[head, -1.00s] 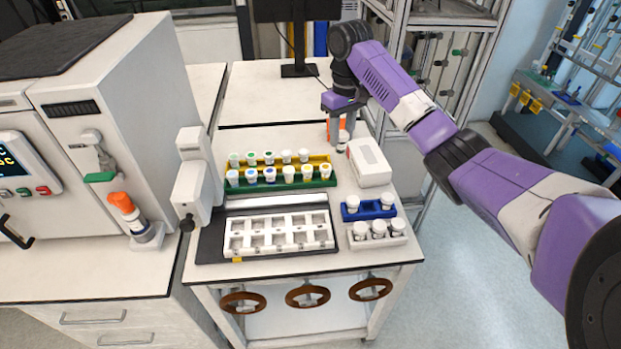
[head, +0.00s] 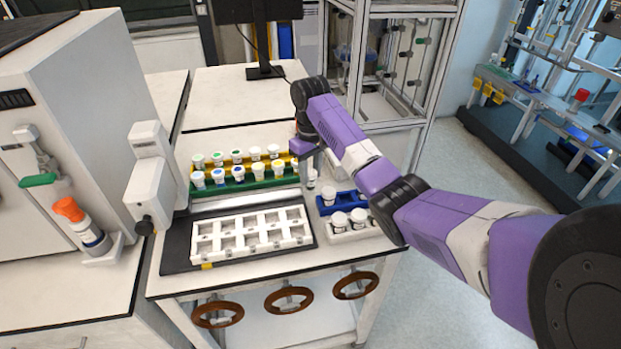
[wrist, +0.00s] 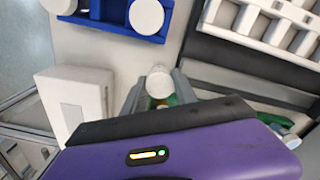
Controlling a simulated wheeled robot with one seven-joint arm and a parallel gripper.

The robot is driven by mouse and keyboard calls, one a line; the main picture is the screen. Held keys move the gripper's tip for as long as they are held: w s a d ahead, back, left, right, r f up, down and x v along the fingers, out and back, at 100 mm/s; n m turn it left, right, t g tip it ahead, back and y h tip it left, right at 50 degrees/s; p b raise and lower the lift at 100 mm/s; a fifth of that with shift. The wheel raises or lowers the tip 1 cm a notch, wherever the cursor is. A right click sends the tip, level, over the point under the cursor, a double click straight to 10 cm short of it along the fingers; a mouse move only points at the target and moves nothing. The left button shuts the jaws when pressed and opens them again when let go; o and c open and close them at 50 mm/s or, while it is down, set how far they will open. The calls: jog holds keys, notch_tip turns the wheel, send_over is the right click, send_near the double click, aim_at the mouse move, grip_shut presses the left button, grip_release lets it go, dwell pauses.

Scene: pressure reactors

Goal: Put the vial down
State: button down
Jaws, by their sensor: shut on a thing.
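My gripper (head: 309,172) is shut on a white-capped vial (wrist: 159,82), which sits between its two fingers in the wrist view. In the head view, the gripper points down just right of the green rack (head: 246,186) and behind the blue rack (head: 345,201). The held vial is small and partly hidden there, and I cannot tell how far it is above the table.
Several capped vials stand in the green rack and the yellow rack (head: 285,158). A white tray with square cells (head: 207,257) lies in front. A white rack (head: 345,237) holds vials at right. A white box (wrist: 78,100) stands beside the gripper.

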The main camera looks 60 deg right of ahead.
jog(key=shift+f, duration=0.65)
jog(key=shift+f, duration=0.1)
jog(key=c, duration=1)
grip_release()
jog(key=shift+o, duration=0.2)
